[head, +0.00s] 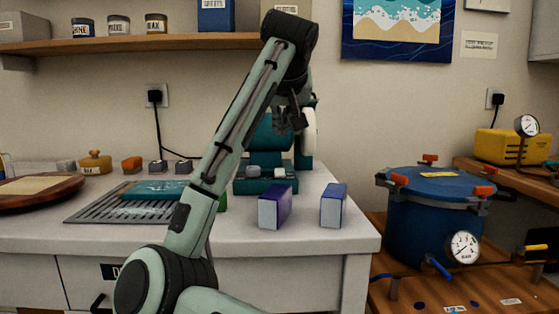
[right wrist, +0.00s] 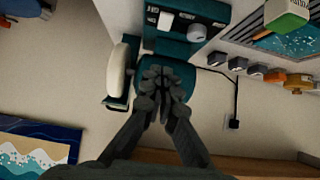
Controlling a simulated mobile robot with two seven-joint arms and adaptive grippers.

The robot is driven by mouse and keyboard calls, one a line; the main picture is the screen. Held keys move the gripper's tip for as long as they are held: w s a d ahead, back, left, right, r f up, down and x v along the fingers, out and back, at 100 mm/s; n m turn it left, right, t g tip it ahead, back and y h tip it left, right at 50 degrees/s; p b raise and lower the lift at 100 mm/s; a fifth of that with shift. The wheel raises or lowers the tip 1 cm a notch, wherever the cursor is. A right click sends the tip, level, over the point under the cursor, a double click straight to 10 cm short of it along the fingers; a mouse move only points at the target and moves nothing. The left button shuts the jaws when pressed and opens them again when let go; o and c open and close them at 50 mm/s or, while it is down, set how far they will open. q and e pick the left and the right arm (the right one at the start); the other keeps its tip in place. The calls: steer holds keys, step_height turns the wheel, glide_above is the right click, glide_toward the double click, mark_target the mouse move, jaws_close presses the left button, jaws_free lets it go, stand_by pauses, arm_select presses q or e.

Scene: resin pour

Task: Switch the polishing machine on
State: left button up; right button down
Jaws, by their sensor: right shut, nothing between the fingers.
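The teal polishing machine (head: 255,140) stands at the back of the white bench, partly hidden behind my right arm. Its pale wheel (head: 309,125) is on its right side. It also shows in the right wrist view (right wrist: 215,10), where its front panel carries a white switch-like block (right wrist: 165,20) and a round grey knob (right wrist: 196,33). My right gripper (head: 290,122) is shut and empty, in front of the machine's upper body. In the right wrist view its fingertips (right wrist: 162,75) overlap the machine body; I cannot tell whether they touch it. My left gripper is out of view.
Two purple-sided boxes (head: 275,208) (head: 333,205) stand at the bench front, right of my arm. A grey rack (head: 100,207) with a teal piece lies left. A blue pressure pot (head: 435,220) stands right of the bench. A wooden shelf (head: 180,42) runs above.

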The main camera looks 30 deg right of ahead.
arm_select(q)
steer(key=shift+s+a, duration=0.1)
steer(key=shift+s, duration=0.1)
arm_select(e)
steer(key=shift+s, duration=0.1)
glide_above(280, 173)
steer(key=s, duration=0.1)
steer(key=f, duration=0.5)
steer(key=shift+a+f, duration=0.3)
steer(key=shift+f, duration=0.05)
steer(key=f, duration=0.2)
steer(key=shift+w+d+f, duration=0.2)
steer(key=shift+w+f, duration=0.15)
steer(key=shift+f, duration=0.8)
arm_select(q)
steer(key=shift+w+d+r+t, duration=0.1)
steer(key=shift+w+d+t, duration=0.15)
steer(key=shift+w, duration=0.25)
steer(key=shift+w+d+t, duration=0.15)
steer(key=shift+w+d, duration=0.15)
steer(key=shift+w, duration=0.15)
arm_select(e)
steer(key=shift+w+d, duration=0.1)
steer(key=shift+d, duration=0.05)
